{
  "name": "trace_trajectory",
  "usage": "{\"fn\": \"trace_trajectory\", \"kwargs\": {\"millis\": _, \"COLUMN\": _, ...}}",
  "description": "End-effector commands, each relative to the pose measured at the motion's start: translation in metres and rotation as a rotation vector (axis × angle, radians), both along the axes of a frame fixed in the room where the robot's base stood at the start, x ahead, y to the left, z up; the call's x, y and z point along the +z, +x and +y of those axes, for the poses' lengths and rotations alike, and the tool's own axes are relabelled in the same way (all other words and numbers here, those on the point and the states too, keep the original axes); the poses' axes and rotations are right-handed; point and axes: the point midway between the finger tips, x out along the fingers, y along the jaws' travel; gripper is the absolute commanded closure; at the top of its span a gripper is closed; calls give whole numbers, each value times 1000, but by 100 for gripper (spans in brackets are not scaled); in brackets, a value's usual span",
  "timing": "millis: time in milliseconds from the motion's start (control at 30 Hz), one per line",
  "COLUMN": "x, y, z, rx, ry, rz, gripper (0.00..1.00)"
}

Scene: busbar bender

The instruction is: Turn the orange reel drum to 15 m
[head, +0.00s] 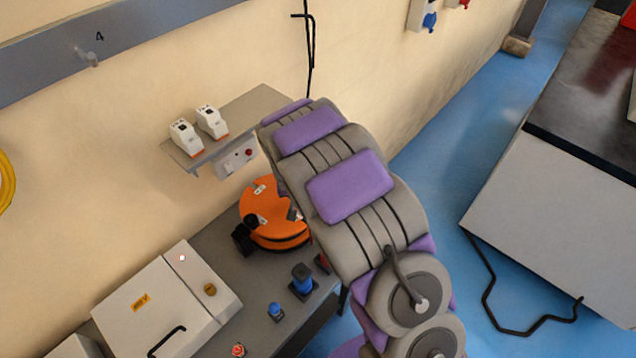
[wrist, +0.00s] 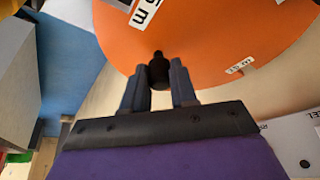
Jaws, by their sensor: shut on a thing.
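The orange reel drum (head: 262,203) sits on the grey bench below the wall shelf, partly hidden behind my arm in the head view. In the wrist view the drum's orange face (wrist: 205,45) fills the top, with a white label reading "5 m", cut off by the top edge, and a smaller white label at the right. My gripper (wrist: 160,76) is shut on a black knob (wrist: 158,66) at the drum's edge.
Two white devices (head: 198,124) stand on the shelf (head: 245,110) above the drum. Blue floor lies to the right.

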Motion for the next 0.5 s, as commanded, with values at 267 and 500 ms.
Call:
{"fn": "trace_trajectory", "kwargs": {"millis": 267, "x": 0, "y": -15, "z": 11, "rx": -244, "ry": -3, "rz": -6, "gripper": 100}}
{"fn": "trace_trajectory", "kwargs": {"millis": 500, "x": -3, "y": -26, "z": 17, "rx": -470, "ry": 0, "rz": -7, "gripper": 100}}
